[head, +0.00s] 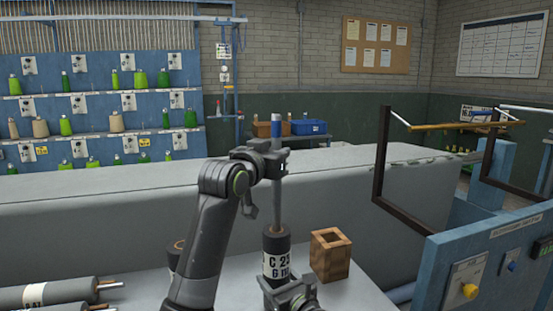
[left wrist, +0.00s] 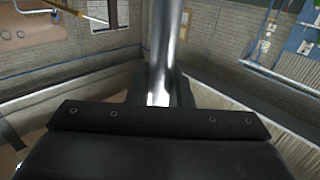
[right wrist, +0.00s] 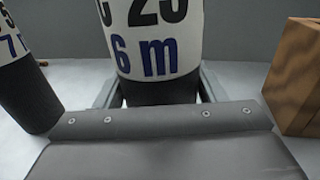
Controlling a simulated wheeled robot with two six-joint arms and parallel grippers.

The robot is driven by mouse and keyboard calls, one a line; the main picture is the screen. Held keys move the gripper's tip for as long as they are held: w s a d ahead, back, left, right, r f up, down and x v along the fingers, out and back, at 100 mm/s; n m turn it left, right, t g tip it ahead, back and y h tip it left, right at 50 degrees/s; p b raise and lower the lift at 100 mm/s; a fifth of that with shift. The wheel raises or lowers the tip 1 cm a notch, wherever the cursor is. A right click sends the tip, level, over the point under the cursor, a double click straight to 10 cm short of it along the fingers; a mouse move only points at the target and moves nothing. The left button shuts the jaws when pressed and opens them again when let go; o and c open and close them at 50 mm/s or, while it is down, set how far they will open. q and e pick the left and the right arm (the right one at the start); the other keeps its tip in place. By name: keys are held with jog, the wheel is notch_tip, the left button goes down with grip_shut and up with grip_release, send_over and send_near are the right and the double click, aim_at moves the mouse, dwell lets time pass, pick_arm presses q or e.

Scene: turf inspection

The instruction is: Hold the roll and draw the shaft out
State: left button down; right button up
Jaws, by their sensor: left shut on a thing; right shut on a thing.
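The dark roll (head: 277,246), with a white label reading C and 6 m, stands upright on the light table. My right gripper (head: 287,294) is shut on its lower part; the right wrist view shows the labelled roll (right wrist: 155,40) between the fingers. The grey metal shaft (head: 279,208) rises upright from the brown core at the roll's top. My left gripper (head: 275,166) is shut around the shaft well above the roll; the shaft (left wrist: 166,45) also shows in the left wrist view. How deep the shaft sits in the roll is hidden.
An open-topped wooden block (head: 330,262) stands right of the roll. Another upright roll (right wrist: 22,85) stands to its left, partly behind my left arm in the head view. Rolls with shafts (head: 50,293) lie at the front left. A blue machine (head: 490,265) is at right.

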aim_at(277, 115)
pick_arm(q)
jog(key=shift+r, duration=4.55)
pick_arm(e)
jog(key=o, duration=1.5)
jog(key=shift+s+d, duration=0.1)
